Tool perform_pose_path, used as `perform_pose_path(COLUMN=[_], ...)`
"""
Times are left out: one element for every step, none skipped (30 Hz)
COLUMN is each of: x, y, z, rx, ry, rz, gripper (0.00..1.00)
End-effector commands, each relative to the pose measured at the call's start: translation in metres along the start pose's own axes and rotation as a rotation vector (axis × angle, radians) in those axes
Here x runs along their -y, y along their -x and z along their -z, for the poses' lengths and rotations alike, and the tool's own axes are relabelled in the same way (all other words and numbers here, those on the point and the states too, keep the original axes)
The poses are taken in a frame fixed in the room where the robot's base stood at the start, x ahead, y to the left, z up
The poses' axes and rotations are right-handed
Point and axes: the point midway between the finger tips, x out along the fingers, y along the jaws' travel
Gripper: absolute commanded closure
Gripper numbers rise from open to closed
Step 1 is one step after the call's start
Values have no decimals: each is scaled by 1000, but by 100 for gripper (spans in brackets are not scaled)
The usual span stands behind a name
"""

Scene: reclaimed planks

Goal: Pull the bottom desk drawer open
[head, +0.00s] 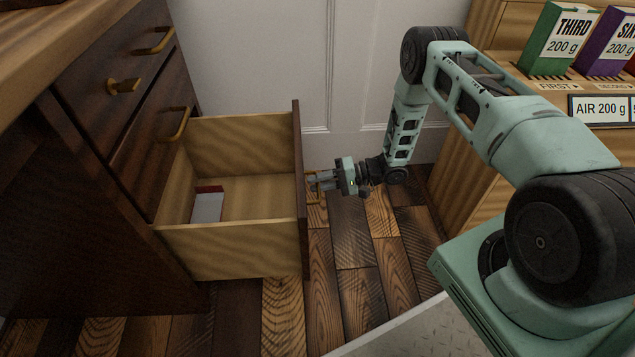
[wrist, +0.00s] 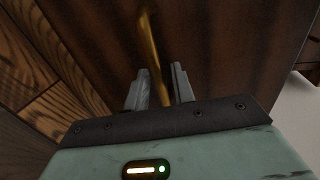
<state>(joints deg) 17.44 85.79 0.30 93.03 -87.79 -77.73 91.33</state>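The bottom desk drawer (head: 230,250) is pulled well out of the dark wooden desk (head: 60,200), showing its pale wood sides and inside. Its dark front (head: 301,215) faces right, toward my arm. My gripper (head: 314,181) is at the brass handle (head: 313,200) on that front. In the wrist view the handle (wrist: 150,50) runs between the two fingers of my gripper (wrist: 160,80). The fingers stand apart on either side of it, with a small gap visible on the right.
A white and red item (head: 208,205) lies inside the drawer. The upper drawers (head: 125,87) are shut. A wooden shelf (head: 480,25) with boxes stands at the right. Plank floor (head: 350,245) is clear right of the drawer front; a white panelled wall (head: 260,60) is behind.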

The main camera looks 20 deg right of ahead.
Motion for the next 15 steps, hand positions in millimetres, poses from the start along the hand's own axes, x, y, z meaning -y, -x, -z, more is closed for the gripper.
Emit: perform_pose_path(x=[1,2,2,2,3,3,3,3,4,3,3,3,3,3,3], y=[6,11,17,23,29,38,45,53,62,70,77,86,93,100,109], z=[0,0,1,1,0,1,1,1,0,1,1,0,0,1,0], rx=[-2,-2,-4,-4,-4,-4,-5,-5,-4,-5,-5,-3,-4,-5,-3], ry=[0,-1,-1,-1,-1,-1,-1,-1,-1,0,-1,-1,-1,0,-1], rz=[-1,-1,-2,-2,-2,-2,-2,-2,-2,-2,-2,-2,-2,-2,-2], gripper=[75,75,75,75,75,75,75,75,75,75,75,75,75,75,75])
